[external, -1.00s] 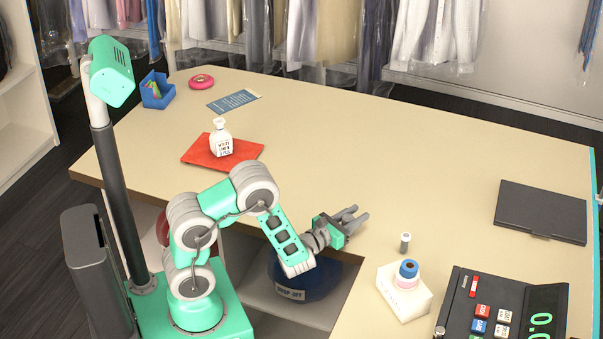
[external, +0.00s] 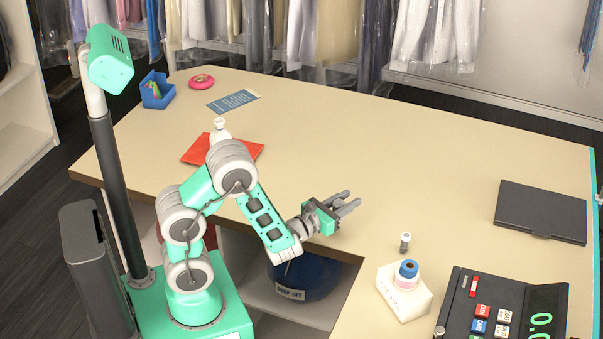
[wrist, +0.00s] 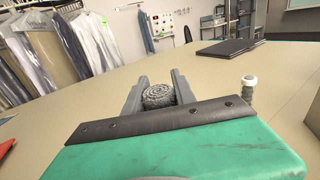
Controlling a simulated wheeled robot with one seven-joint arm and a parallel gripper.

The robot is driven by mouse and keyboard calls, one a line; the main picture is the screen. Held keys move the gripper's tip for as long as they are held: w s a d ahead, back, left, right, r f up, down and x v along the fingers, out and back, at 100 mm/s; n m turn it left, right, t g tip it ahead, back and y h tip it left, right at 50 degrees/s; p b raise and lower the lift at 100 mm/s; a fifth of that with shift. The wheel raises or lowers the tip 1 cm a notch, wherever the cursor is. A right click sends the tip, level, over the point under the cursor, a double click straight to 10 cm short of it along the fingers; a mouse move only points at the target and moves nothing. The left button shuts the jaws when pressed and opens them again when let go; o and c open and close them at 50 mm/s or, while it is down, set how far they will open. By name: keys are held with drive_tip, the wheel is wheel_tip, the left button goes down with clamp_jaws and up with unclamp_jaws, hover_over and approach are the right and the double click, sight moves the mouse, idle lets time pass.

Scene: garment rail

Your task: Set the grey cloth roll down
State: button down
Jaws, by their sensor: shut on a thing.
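The grey cloth roll (wrist: 158,96) shows end-on in the wrist view, as a coiled grey bundle between my two fingers. My gripper (wrist: 158,92) is shut on it. The tan counter (external: 400,140) lies around and beyond the gripper. Whether the roll touches the counter cannot be told.
A cash register (external: 500,310) and black folder (external: 541,209) are farther right. The counter's middle is clear.

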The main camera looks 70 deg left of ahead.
drive_tip(key=s+d+r, duration=0.2)
drive_tip(key=s+r, duration=0.3)
drive_tip(key=s, duration=0.4)
wheel_tip(320, 180, down, 5)
drive_tip(key=a+y+b, duration=0.1)
drive_tip(key=a+b, duration=0.1)
drive_tip(key=b, duration=0.2)
drive_tip(key=w+a+r+n+g+y+b, duration=0.4)
drive_tip(key=w+a+r+n+y, duration=0.15)
drive_tip(key=w+a+r, duration=0.2)
drive_tip(key=w+a+f, duration=0.2)
drive_tip(key=w+f, duration=0.1)
drive_tip(key=f, duration=0.1)
drive_tip(key=w+a+f+n+g+y, duration=0.1)
drive_tip(key=w+a+f, duration=0.2)
drive_tip(key=w+f, duration=0.1)
drive_tip(key=w+a+f+y, duration=0.1)
drive_tip(key=w+a+f, duration=0.1)
drive_tip(key=w+f, duration=0.1)
drive_tip(key=shift+w+a+f+g, duration=0.2)
drive_tip(key=shift+w+f+g, duration=0.2)
drive_tip(key=shift+w, duration=0.1)
wheel_tip(320, 180, down, 3)
drive_tip(key=shift+w+f, duration=0.1)
